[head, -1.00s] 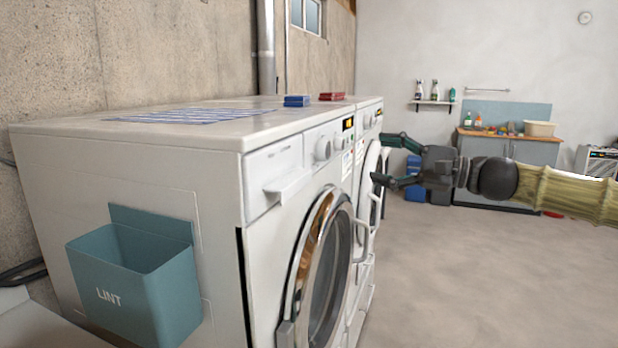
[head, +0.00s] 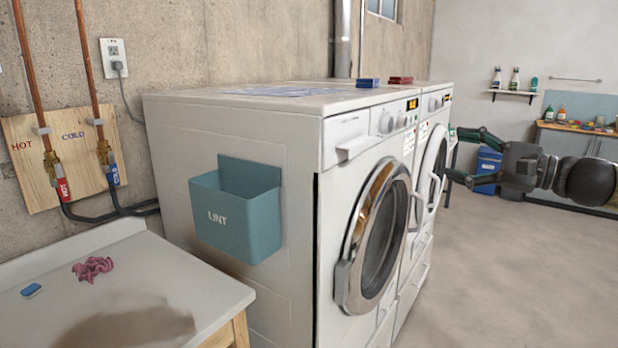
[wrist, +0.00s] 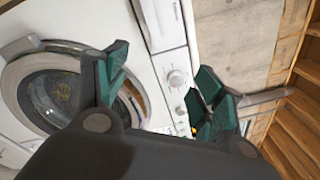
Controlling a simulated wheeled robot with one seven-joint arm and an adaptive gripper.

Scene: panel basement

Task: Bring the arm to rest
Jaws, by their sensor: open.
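My gripper (head: 463,157) is at the right of the head view, in front of the farther of two white machines. Its dark green fingers are spread apart with nothing between them. In the wrist view my gripper (wrist: 158,95) also shows open and empty, with a white machine front, a round door and a knob beyond it. The near washing machine (head: 250,130) stands left of my gripper, its round glass door closed. The farther machine (head: 437,150) is partly hidden by the near one and by my fingers. I cannot tell whether my fingertips touch it.
A teal LINT bin (head: 240,215) hangs on the near machine's side. A pale counter (head: 190,285) at the lower left holds a pink cloth (head: 92,268) and a small blue item (head: 31,290). A blue container (head: 486,168) stands behind my gripper. The floor (head: 520,270) at right is clear.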

